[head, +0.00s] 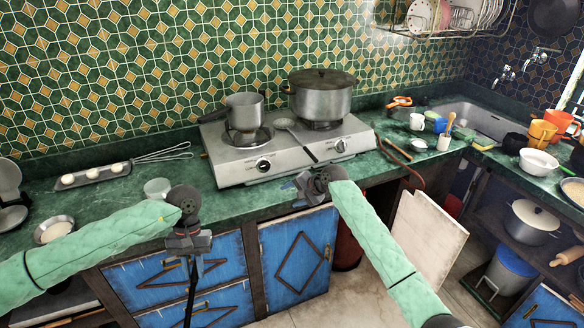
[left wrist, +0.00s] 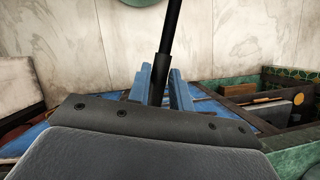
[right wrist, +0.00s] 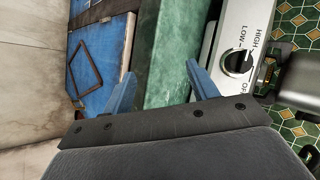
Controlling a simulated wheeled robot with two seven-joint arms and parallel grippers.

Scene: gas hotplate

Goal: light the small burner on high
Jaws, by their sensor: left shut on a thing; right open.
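The gas hotplate (head: 290,150) stands on the green counter. It has a left knob (head: 263,166) and a right knob (head: 340,146). A saucepan (head: 244,110) is over the left burner and a large lidded pot (head: 321,97) over the right one. My left gripper (head: 188,246) is shut on a thin black rod (left wrist: 167,35), hanging down in front of the blue cabinets. My right gripper (head: 305,190) is open and empty at the counter's front edge, below the hotplate. The right wrist view shows one knob (right wrist: 238,62) beside HIGH, LOW and OFF labels, apart from the fingers.
A glass bowl (head: 157,188), a tray with eggs (head: 92,175) and a whisk (head: 163,154) are on the left. Cups and a sink (head: 480,118) are on the right.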

